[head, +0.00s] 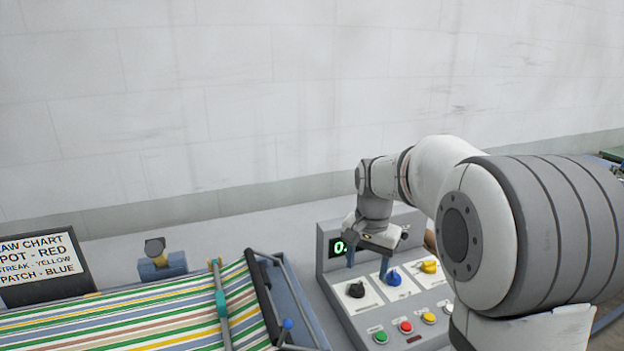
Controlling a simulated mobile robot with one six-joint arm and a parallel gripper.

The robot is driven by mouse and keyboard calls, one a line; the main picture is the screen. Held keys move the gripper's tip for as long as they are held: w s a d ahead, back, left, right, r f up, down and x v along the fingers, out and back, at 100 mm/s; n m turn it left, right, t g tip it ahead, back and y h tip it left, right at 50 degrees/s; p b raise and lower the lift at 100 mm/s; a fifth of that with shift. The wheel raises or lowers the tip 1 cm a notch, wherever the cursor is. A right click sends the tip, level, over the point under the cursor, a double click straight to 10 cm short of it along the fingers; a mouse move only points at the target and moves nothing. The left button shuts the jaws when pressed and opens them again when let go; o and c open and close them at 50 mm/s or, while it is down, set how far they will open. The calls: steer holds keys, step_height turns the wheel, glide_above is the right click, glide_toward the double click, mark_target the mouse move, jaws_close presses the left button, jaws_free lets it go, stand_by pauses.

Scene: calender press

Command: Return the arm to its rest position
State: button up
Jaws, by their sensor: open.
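My gripper (367,263) hangs from my arm on the right of the head view, pointing down over the control panel (333,284). Its two fingers stand apart, one left of and one near the blue knob (393,278). Nothing shows between them. I cannot tell whether a finger touches the panel or a knob. My arm reaches in from the right and hides the panel's right side.
The panel also bears a black knob (355,289), a yellow knob (429,267) and several buttons, including a red one (405,327). Striped fabric (150,318) lies on the machine at left. A chart sign (40,265) stands far left. A pale wall (230,100) closes the back.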

steer(key=s+n+t, duration=0.2)
steer(key=s+n, duration=0.4)
steer(key=s, duration=1.7)
steer(key=shift+d+f+n, duration=0.15)
steer(key=shift+f+n, duration=0.2)
steer(key=shift+n, duration=0.05)
steer(key=shift+c, duration=0.6)
